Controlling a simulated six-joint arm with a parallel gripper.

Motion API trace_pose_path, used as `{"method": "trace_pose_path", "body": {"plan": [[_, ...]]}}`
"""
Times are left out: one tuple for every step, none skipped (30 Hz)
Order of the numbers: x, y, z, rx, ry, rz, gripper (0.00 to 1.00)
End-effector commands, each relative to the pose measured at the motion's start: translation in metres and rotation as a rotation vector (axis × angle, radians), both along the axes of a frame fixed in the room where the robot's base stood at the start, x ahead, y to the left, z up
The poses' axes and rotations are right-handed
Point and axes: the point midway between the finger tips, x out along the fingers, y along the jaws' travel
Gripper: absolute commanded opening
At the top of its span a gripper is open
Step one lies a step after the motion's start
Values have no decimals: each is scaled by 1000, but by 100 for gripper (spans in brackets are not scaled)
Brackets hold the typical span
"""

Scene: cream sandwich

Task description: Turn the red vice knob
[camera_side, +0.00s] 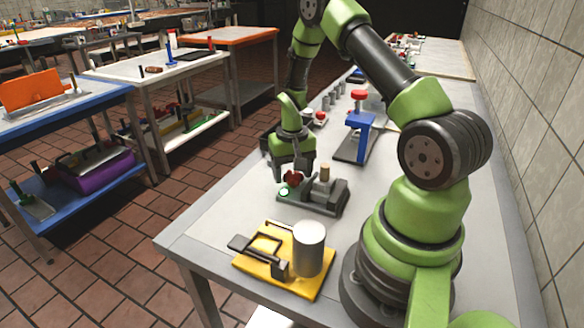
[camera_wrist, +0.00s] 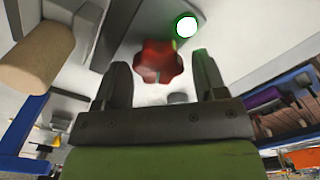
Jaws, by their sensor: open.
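The red knob (camera_side: 293,177) sits at the left end of a dark grey vice (camera_side: 322,200) on the table. In the wrist view the red lobed knob (camera_wrist: 159,62) lies ahead of and between my two fingers. My gripper (camera_side: 286,174) is over the knob end of the vice, with its fingers apart. In the wrist view my gripper (camera_wrist: 160,80) is open, one dark finger on each side of the knob. I cannot tell whether either finger touches it. A bright white-green spot (camera_wrist: 186,26) shows beside the knob.
A tan cylinder (camera_wrist: 36,56) shows at the left in the wrist view.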

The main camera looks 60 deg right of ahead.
Motion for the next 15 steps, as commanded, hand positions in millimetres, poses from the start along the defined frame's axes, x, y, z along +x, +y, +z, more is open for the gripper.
{"method": "trace_pose_path", "body": {"plan": [[-1, -1, 0, 0, 3, 5, 73], [-1, -1, 0, -1, 2, 11, 73], [-1, -1, -1, -1, 2, 25, 73], [-1, -1, -1, -1, 2, 40, 73], [-1, -1, -1, -1, 2, 58, 73], [-1, -1, -1, -1, 2, 90, 73], [-1, -1, -1, -1, 2, 120, 73], [-1, 0, -1, 0, 1, 153, 73], [0, 0, -1, 0, 1, 204, 73], [0, 0, 0, 0, 1, 245, 73], [0, 0, 0, 0, 1, 288, 73], [0, 0, 0, 0, 1, 347, 73], [0, 1, 0, -1, 0, 392, 73], [0, 1, 0, -1, 0, 437, 73], [1, 1, 0, 0, 0, 496, 73]]}}
